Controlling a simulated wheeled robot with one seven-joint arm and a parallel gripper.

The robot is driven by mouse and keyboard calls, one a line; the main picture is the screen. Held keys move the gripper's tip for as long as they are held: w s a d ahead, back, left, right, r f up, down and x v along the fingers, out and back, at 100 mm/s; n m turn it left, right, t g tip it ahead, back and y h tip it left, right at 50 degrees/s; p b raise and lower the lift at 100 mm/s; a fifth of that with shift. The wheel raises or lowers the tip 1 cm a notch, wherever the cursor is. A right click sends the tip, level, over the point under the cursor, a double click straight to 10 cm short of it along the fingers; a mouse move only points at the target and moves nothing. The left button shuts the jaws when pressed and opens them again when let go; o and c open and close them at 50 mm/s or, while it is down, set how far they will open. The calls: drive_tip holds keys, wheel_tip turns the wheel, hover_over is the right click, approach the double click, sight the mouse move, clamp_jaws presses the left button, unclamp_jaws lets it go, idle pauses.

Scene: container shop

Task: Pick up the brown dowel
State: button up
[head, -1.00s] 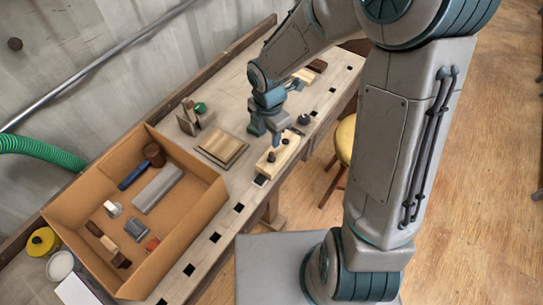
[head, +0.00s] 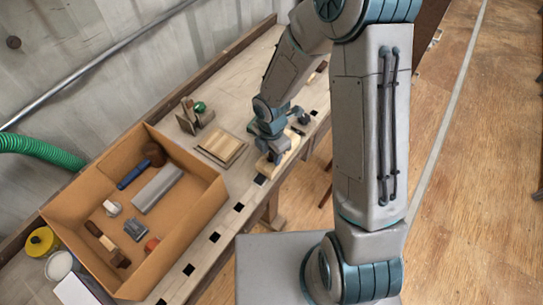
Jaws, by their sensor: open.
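A pale wooden block (head: 264,168) lies near the front edge of the workbench. A small dark brown peg-like piece, which may be the brown dowel (head: 271,157), shows on it at the tip of my gripper. My gripper (head: 271,154) points down over the block, its jaws open. The fingers and wrist hide much of the block and most of the dark piece. I cannot tell whether the fingers touch it or stand around it.
A cardboard box (head: 201,208) with several tools stands at the left. A flat wooden board (head: 220,147) lies left of my gripper. A wooden holder with a green item (head: 198,107) stands behind. Square holes line the bench (head: 226,190) front, where some surface is free.

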clamp_jaws()
drive_tip(key=shift+r, duration=0.1)
